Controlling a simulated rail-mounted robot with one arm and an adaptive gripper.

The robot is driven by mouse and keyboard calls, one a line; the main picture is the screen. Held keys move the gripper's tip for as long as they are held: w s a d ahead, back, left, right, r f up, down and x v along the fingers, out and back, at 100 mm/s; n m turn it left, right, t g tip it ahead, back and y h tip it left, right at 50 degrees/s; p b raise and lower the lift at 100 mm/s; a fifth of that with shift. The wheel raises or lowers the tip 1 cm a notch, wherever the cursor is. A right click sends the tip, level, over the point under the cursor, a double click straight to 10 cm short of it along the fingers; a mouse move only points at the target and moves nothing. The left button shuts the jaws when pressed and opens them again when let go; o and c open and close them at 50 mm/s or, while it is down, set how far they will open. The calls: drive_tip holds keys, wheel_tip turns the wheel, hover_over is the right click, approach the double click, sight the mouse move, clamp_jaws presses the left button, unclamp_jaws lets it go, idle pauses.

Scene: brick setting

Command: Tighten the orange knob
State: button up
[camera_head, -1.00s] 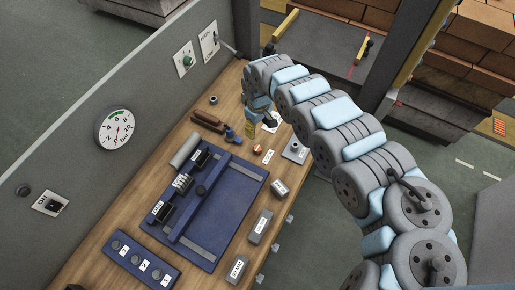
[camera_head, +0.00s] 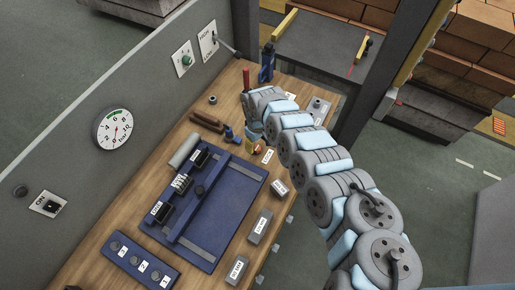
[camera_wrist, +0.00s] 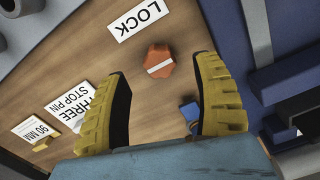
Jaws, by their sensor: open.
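The orange knob (camera_wrist: 159,60) shows in the wrist view as a small faceted orange piece with a white stripe across its top. It sits on the wooden bench beside a white LOCK label (camera_wrist: 140,20). My gripper (camera_wrist: 163,72) is open, with a yellow ribbed finger on either side of the knob in the picture. No contact with the knob shows, and the height gap cannot be judged. In the head view, my gripper (camera_head: 251,141) is low over the bench beside the knob (camera_head: 259,148), which it partly hides.
A blue fixture plate (camera_head: 225,220) with labelled black blocks lies nearby. A small blue piece (camera_wrist: 190,110) shows near the right finger. A brown-handled tool (camera_head: 207,122), a red upright handle (camera_head: 246,78) and a blue upright device (camera_head: 267,63) stand further back. Grey labelled blocks (camera_head: 260,226) line the right edge.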

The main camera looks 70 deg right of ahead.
sight(258, 148)
drive_tip(key=shift+s+f+b, duration=0.1)
drive_tip(key=shift+f+b, duration=0.35)
drive_tip(key=shift+f, duration=1.55)
drive_tip(key=c, duration=1.2)
